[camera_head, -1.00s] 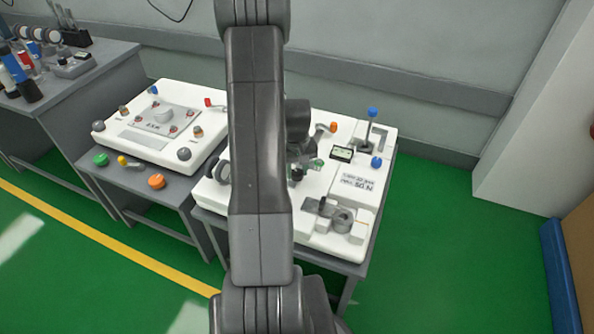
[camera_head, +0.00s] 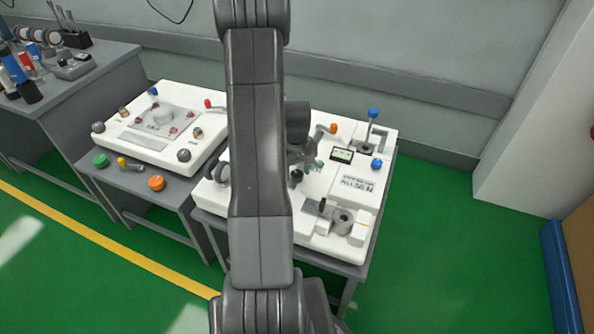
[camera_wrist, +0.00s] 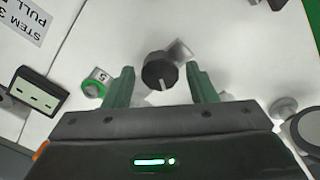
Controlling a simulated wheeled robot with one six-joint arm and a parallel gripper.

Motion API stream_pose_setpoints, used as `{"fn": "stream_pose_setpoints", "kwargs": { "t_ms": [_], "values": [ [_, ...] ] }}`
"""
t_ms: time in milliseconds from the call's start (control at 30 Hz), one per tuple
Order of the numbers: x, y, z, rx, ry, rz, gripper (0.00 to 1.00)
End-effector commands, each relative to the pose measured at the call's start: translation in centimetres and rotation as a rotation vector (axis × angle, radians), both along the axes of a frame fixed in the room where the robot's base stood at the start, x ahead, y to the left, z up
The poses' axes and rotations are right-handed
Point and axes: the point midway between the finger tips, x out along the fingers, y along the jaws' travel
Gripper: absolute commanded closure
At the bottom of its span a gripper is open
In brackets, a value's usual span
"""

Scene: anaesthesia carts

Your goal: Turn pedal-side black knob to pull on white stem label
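In the wrist view a round black knob (camera_wrist: 160,70) with a pale pointer line stands on a white panel. The green fingers of my gripper (camera_wrist: 160,86) stand apart on either side of it, with gaps visible on both sides. The white label (camera_wrist: 25,20) with "STEM" and "PULL" is at the upper left, partly cut off. In the head view my arm hides part of the panel (camera_head: 325,185), and my gripper (camera_head: 305,160) is partly seen over it. The black knob (camera_head: 296,177) shows just beside my arm. No pedal is clearly identifiable.
In the wrist view a green-ringed part marked 5 (camera_wrist: 96,84) is close to the left finger, and a small display (camera_wrist: 36,91) lies farther left. A grey round part (camera_wrist: 284,108) is at right. In the head view a blue-topped lever (camera_head: 372,115) stands at the back right.

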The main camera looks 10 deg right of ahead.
Motion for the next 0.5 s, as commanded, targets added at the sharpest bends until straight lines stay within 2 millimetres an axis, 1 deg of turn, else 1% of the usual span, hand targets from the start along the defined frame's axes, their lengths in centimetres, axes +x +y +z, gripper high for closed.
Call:
{"fn": "stream_pose_setpoints", "kwargs": {
  "t_ms": [333,433,500],
  "values": [
    [0.0,0.0,0.2,0.000,0.000,0.000,0.43],
    [0.0,0.0,1.1,0.000,-0.002,0.000,0.43],
    [0.1,0.0,2.2,0.000,-0.003,0.000,0.43]
  ]
}}
